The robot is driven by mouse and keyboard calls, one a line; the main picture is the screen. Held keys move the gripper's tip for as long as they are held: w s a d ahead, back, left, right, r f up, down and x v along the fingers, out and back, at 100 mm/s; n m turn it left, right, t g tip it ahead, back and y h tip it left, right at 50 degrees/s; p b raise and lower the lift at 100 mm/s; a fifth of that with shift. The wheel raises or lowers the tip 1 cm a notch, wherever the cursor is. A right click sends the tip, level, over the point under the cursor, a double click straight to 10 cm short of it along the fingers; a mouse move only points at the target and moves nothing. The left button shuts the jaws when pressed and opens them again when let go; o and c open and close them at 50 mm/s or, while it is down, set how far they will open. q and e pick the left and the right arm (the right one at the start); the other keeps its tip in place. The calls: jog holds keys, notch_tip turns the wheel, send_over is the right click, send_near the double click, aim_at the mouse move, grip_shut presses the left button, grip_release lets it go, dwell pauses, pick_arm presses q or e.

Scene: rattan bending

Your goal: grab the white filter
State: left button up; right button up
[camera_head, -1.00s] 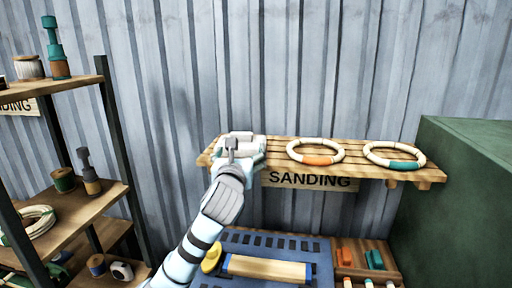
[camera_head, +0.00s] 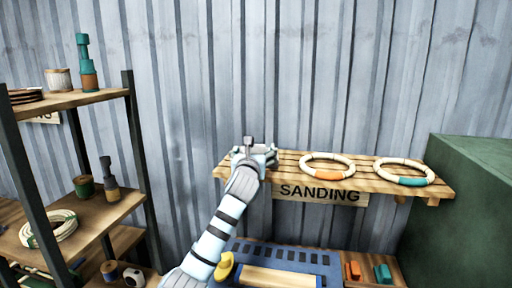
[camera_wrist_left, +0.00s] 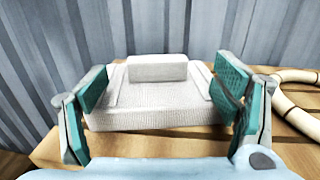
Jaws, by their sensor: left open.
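The white filter (camera_wrist_left: 150,108) is a pale, ribbed block with a raised bar on top. It lies on the left end of the slatted wooden shelf (camera_head: 372,182) above the SANDING sign. My left gripper (camera_wrist_left: 163,84) is open in the left wrist view, with one teal-padded finger at each side of the filter. I cannot tell whether the pads touch it. In the head view, my left gripper (camera_head: 254,152) is over the shelf's left end and mostly hides the filter. My right gripper is not in view.
A ring with an orange band (camera_head: 327,165) and one with a teal band (camera_head: 404,172) lie right of the filter. A corrugated wall (camera_head: 330,70) stands close behind. A green box (camera_head: 470,200) is at the right, a rack (camera_head: 90,97) at the left.

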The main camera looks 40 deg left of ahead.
aim_at(257, 147)
pick_arm(q)
jog(key=x, duration=0.3)
jog(key=shift+w+a, duration=0.1)
jog(key=shift+w, duration=0.1)
jog(key=shift+w+a+f, duration=0.1)
jog(key=shift+w+f, duration=0.05)
jog(key=shift+w, duration=0.2)
jog(key=shift+s, duration=0.1)
jog(key=shift+s, duration=0.15)
jog(key=c, duration=1.2)
jog(key=shift+c, duration=0.3)
